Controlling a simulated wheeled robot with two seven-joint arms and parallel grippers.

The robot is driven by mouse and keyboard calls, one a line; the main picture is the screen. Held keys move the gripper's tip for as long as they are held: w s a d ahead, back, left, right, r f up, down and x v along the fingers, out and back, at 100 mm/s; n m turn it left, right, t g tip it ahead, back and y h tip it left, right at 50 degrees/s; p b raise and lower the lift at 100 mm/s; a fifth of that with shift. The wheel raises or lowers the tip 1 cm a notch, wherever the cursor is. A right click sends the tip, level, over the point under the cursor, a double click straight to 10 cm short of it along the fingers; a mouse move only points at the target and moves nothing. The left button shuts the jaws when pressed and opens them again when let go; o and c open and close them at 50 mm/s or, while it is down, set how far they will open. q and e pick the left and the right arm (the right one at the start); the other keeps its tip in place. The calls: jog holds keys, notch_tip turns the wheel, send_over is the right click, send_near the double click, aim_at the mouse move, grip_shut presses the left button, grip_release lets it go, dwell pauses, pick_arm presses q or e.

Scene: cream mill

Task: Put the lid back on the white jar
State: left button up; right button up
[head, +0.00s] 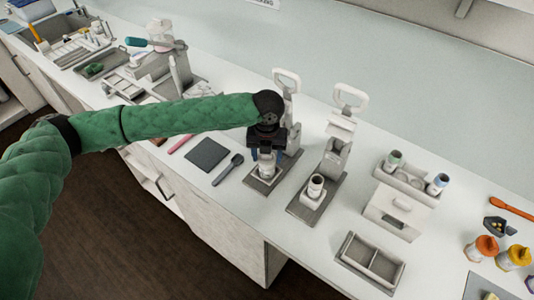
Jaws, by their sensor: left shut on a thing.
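My left gripper (267,156) points straight down over the left press stand near the middle of the counter. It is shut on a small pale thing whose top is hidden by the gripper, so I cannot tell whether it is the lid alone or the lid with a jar. A white jar (266,171) shows directly below and between the fingers, upright on the stand's base. No separate loose lid can be made out. My right gripper is not in view.
The right press stand (337,155) rises close beside my gripper. A dark flat pad (206,154) and dark spoon (229,169) lie to the left.

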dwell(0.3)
pick_arm(q)
jog(key=o, duration=1.4)
jog(key=shift+o, duration=0.2)
jog(key=shift+r+p, duration=1.75)
jog(key=shift+r, duration=0.45)
jog(key=shift+c, duration=0.4)
grip_shut()
